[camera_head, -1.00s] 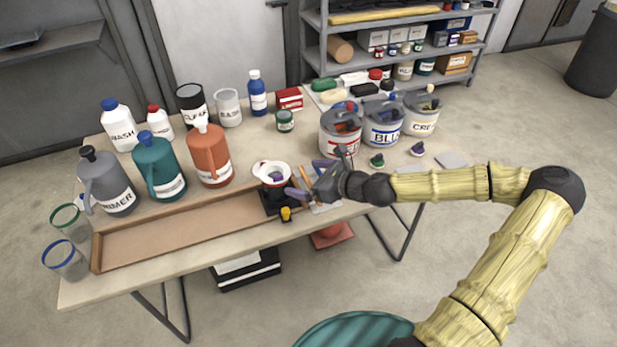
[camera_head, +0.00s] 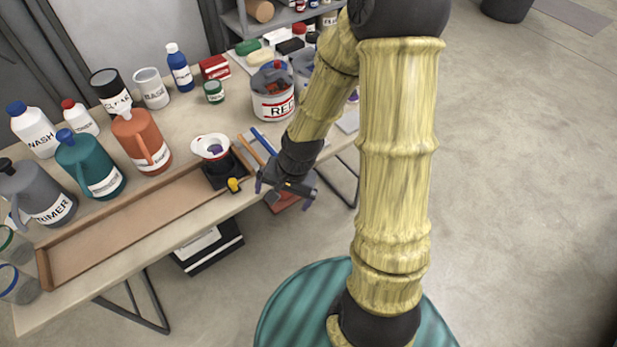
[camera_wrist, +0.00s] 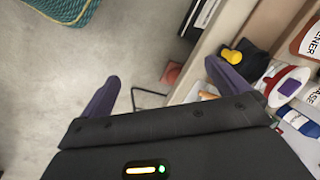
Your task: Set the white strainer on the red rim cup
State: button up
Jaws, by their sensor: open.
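The white strainer (camera_head: 198,145) appears as a round white piece with purple in its middle and red along its edge, over a black stand at the right end of the wooden tray. It also shows at the right of the wrist view (camera_wrist: 296,76). I cannot tell whether the red belongs to a separate cup rim beneath it; no other red rim cup is clear. My gripper (camera_head: 284,190) is open and empty, off the table's front edge, to the right of and apart from the strainer.
A yellow knob (camera_head: 233,185) sits by the stand's front. The wooden tray (camera_head: 130,232) runs left, with jugs behind. Cups with green and blue rims stand at the far left.

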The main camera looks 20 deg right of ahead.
jog(key=s+d+r+n+h, duration=0.1)
jog(key=s+d+r+n, duration=0.1)
jog(key=r, duration=0.3)
jog(key=s+d+r+n+t+h, duration=0.1)
jog(key=s+d+r+n, duration=0.1)
jog(key=r+n, duration=0.3)
jog(key=shift+s+d+r, duration=0.25)
jog(key=shift+s+d, duration=0.05)
jog(key=shift+s, duration=0.25)
